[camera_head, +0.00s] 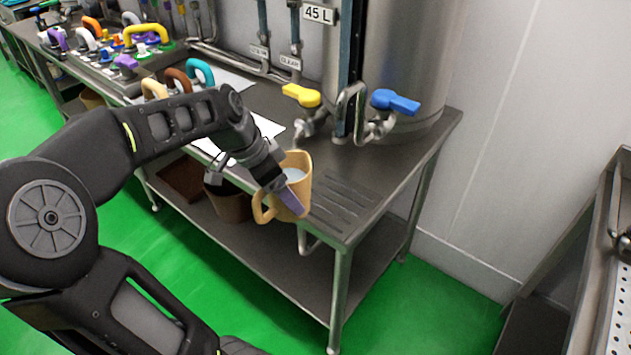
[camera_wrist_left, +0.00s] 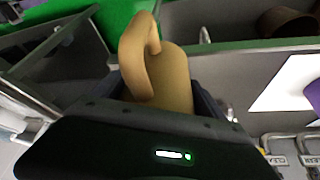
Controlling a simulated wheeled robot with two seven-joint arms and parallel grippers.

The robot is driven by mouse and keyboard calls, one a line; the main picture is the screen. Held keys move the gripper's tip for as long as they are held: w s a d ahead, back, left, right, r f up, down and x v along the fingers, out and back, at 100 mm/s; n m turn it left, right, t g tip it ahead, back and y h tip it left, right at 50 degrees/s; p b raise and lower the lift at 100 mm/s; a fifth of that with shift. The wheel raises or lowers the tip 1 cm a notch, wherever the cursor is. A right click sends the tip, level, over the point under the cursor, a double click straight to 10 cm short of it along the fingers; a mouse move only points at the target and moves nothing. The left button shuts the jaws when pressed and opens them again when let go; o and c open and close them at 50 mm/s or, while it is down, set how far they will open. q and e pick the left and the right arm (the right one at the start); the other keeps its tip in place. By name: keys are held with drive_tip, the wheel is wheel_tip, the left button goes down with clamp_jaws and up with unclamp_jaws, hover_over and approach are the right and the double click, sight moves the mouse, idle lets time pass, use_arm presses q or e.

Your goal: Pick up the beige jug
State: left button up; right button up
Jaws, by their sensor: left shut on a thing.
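The beige jug (camera_head: 299,169) is at the front edge of the steel table in the head view, near the slotted drain area. It has pale, milk-like liquid inside, and its handle points toward the lower left. My left gripper (camera_head: 291,200) reaches down onto it and is shut on it. In the left wrist view the jug (camera_wrist_left: 172,82) lies between the two fingers, with its handle loop toward the top. I cannot tell whether its base touches the table. My right gripper does not show.
The steel table (camera_head: 372,185) carries a tank (camera_head: 405,60) with a yellow-handled tap (camera_head: 302,95) and a blue-handled tap (camera_head: 395,102). White sheets and several coloured handles are at the left. A brown bucket (camera_head: 232,205) is on the shelf below. A rack stands at far right.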

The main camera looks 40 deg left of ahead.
sight(257, 200)
use_arm(q)
drive_tip(key=s, duration=0.1)
drive_tip(key=s+a, duration=0.1)
drive_tip(key=s, duration=0.1)
drive_tip(key=s+a, duration=0.1)
drive_tip(key=s, duration=0.1)
drive_tip(key=shift+s+b, duration=0.2)
drive_tip(key=shift+b, duration=0.15)
idle(0.3)
